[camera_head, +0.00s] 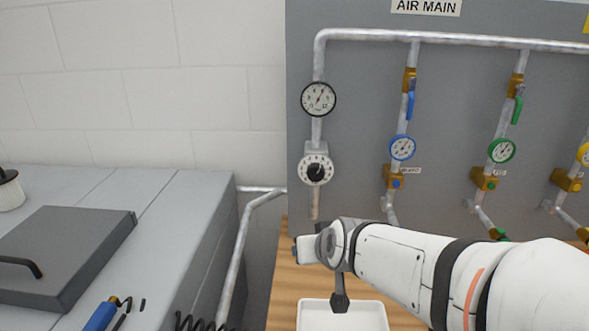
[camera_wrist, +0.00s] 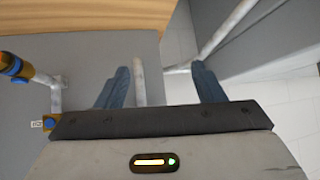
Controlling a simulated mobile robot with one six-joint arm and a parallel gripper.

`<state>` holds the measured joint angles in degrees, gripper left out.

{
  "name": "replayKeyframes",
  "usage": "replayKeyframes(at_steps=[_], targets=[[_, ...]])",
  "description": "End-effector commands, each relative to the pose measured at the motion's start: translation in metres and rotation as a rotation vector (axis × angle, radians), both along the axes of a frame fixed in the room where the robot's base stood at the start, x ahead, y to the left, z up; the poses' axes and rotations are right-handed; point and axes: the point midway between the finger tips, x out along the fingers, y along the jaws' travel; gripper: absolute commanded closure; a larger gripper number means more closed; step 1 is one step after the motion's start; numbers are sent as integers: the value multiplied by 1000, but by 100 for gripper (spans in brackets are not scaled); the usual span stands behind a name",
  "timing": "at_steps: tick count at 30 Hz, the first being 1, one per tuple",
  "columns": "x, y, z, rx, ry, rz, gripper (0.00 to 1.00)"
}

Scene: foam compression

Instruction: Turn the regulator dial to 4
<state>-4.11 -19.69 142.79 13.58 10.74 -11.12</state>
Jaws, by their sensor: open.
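The regulator dial (camera_head: 316,170) is a white round face with a black knob on the grey panel at the left end of the pipework. Its numbers and pointer are too small to read. A round pressure gauge (camera_head: 318,99) sits above it on the same pipe, its needle leaning up and right. My gripper (camera_wrist: 160,78) is open, with two dark blue fingers apart and nothing held. In the head view my wrist is below the dial, apart from it, and the fingers are hard to make out. The wrist view does not show the dial.
Blue (camera_head: 402,148) and green (camera_head: 501,150) gauges with valves branch off to the right. A white tray (camera_head: 312,319) lies on the wooden bench (camera_head: 285,285) under my arm. A grey cabinet (camera_head: 190,235) stands left. The panel front around the dial is clear.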

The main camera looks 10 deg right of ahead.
Motion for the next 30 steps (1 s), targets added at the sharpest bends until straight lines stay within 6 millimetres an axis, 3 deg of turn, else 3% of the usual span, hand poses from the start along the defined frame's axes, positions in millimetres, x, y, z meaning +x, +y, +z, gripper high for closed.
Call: replayKeyframes(at_steps=[3, 9, 18, 23, 30], targets=[[42, 6, 11, 0, -193, -30, 38], [88, -1, 37, -48, -500, -127, 38], [105, -16, 61, -142, -736, -247, 38], [114, -20, 64, -153, -755, -260, 38], [148, -28, 65, -153, -755, -260, 38]])
